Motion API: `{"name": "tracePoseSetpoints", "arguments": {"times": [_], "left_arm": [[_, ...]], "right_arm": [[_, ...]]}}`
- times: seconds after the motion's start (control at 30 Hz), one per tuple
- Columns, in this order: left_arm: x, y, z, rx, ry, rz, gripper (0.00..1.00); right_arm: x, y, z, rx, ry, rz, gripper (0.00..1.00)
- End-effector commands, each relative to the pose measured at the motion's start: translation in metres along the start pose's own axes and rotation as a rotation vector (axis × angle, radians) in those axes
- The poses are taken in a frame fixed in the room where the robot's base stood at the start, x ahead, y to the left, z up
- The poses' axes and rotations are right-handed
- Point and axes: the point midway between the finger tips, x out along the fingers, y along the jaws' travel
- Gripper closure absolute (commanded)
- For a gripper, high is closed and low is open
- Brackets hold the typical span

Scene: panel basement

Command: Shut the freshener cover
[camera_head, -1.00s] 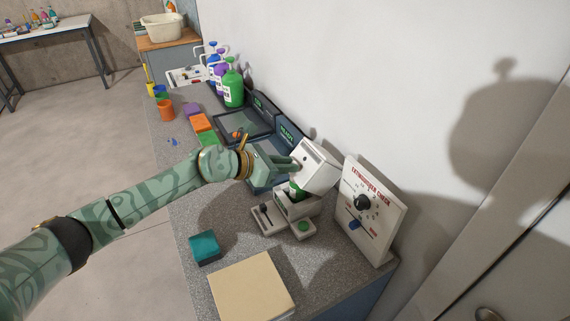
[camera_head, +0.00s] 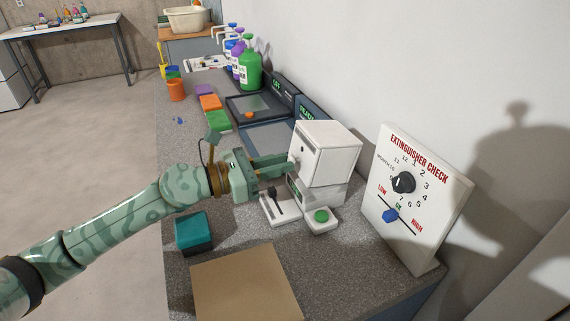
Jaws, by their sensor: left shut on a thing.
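The freshener is a white box-shaped unit beside the wall, and its white cover (camera_head: 328,153) stands nearly upright over the lower body (camera_head: 322,194). My left gripper (camera_head: 291,163) reaches in from the left, its fingertips at the left edge of the cover's front. It is shut on a small part there, which looks like the cover's knob; the fingers hide most of it. A little of the inside shows below the cover at the left, so I cannot tell whether the cover is fully seated. My right gripper is out of view.
A white base with a black lever (camera_head: 274,199) and a green button (camera_head: 321,215) lie in front. The extinguisher check panel (camera_head: 415,195) stands right. A teal block (camera_head: 194,233) and tan board (camera_head: 246,285) lie nearer.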

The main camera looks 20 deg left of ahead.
Motion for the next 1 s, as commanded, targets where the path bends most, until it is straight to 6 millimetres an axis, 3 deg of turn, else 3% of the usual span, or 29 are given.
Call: {"name": "tracePoseSetpoints", "arguments": {"times": [0.03,0.13,0.67,0.7,0.73,1.0], "left_arm": [[-0.001,-0.0003,-0.0102,-0.006,0.011,-0.001,1.0],[-0.0023,-0.0008,-0.0139,-0.006,0.013,-0.002,1.0],[-0.0032,-0.0018,-0.0173,-0.008,0.014,-0.005,1.0],[-0.0031,-0.0018,-0.0172,-0.008,0.014,-0.005,0.71],[-0.0031,-0.0017,-0.0169,-0.007,0.013,-0.004,0.63],[-0.0032,-0.001,-0.0139,-0.004,0.008,-0.003,0.6]], "right_arm": [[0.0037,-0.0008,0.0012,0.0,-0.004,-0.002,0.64],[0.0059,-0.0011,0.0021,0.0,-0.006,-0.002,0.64],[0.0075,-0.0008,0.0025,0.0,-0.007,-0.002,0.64],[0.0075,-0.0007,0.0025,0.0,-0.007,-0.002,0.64],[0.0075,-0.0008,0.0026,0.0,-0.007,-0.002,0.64],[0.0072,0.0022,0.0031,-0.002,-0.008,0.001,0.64]]}}
